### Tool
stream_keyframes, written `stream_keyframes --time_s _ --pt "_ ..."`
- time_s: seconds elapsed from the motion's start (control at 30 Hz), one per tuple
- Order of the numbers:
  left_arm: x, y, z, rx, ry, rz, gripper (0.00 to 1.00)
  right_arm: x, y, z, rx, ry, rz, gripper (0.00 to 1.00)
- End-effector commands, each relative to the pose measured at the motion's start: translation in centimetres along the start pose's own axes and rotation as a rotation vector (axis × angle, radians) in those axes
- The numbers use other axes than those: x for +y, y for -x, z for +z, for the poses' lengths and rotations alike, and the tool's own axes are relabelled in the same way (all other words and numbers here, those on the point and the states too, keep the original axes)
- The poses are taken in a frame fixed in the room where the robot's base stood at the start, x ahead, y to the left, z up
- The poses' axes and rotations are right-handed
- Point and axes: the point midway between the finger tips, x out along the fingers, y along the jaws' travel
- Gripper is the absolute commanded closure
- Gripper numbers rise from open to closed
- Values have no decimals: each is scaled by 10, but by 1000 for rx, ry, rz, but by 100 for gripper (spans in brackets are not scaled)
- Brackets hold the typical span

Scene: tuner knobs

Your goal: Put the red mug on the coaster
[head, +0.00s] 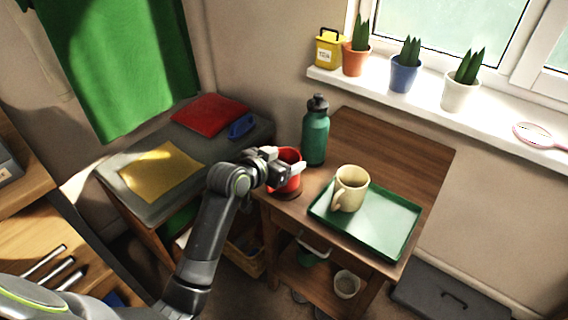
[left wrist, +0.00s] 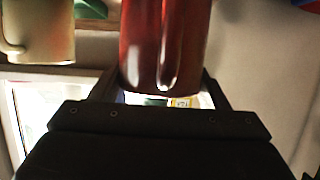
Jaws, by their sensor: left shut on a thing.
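The red mug (head: 289,156) is at the left edge of the wooden side table. My left gripper (head: 283,168) is shut on it, and the gripper covers part of its side. In the left wrist view the red mug (left wrist: 165,45) stands large between the fingers (left wrist: 165,95). A dark reddish-brown round coaster (head: 288,195) shows directly below the mug on the table. I cannot tell whether the mug's base touches it. My right gripper is not in view.
A teal bottle (head: 315,135) stands close behind the mug. A cream mug (head: 350,188) stands on a green tray (head: 395,222) to the right. A grey-topped table (head: 140,205) with a yellow cloth (head: 160,172) is to the left. The side table's back is clear.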

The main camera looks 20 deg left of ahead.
Motion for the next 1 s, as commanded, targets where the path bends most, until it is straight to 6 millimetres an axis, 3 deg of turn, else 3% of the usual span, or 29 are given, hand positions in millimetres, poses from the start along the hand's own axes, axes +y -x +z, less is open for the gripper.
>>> stream_keyframes --time_s 0.47,0.5,0.67,1.0 --pt "0 -4 9 4 0 0 82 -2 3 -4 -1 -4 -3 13" --pt "0 -4 10 1 0 0 28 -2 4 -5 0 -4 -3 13" --pt "0 -4 10 1 0 0 9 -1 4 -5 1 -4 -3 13" --pt "0 -2 6 2 -1 0 9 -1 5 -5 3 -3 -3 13"
